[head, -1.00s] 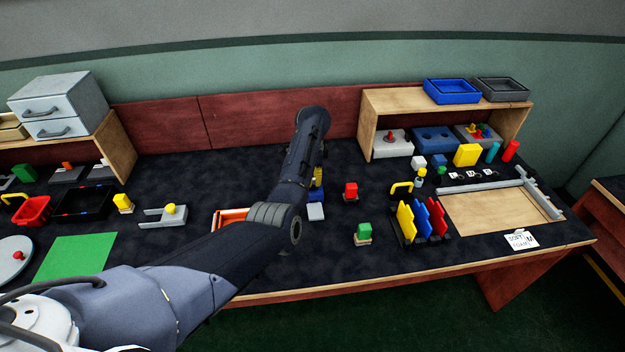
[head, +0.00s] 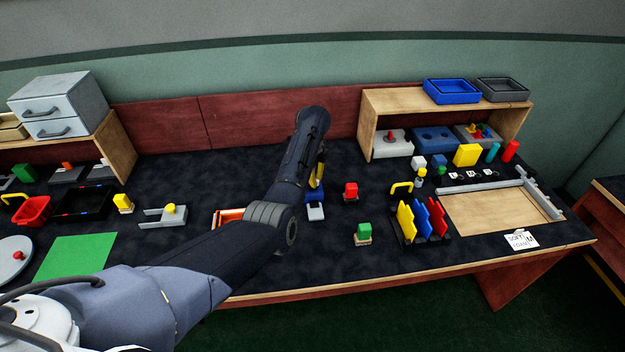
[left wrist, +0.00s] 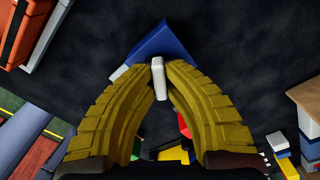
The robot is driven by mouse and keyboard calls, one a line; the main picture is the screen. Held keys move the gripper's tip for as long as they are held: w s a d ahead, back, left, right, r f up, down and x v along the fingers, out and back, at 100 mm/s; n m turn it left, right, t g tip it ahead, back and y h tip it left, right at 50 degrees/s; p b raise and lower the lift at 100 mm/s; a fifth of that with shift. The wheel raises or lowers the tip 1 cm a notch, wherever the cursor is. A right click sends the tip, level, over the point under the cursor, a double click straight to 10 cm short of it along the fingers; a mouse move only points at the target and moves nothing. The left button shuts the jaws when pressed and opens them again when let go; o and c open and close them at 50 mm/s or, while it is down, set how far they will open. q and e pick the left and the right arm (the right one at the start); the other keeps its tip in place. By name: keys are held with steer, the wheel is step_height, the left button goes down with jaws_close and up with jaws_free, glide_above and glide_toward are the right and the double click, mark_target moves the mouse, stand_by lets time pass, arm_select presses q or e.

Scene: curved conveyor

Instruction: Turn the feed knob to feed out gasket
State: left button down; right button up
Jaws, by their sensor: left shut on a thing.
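A blue block-like housing (left wrist: 165,43) lies just beyond my left fingertips in the left wrist view. A small white bar, which looks like the feed knob (left wrist: 160,82), stands between the yellow fingertips. My left gripper (left wrist: 158,66) is shut on this knob. In the head view, my forearm largely hides the gripper; a yellow finger (head: 320,170) shows beside the wrist, above the blue housing (head: 314,190). A light grey block (head: 315,212) is at the housing's near side. I cannot make out any gasket. My right gripper is not in view.
The dark table behind the gripper is mostly clear.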

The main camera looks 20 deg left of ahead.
arm_select(q)
steer(key=m, duration=0.6)
steer(key=shift+m, duration=2.5)
steer(key=c, duration=1.5)
jaws_free()
steer(key=shift+o, duration=0.2)
step_height(320, 180, up, 12)
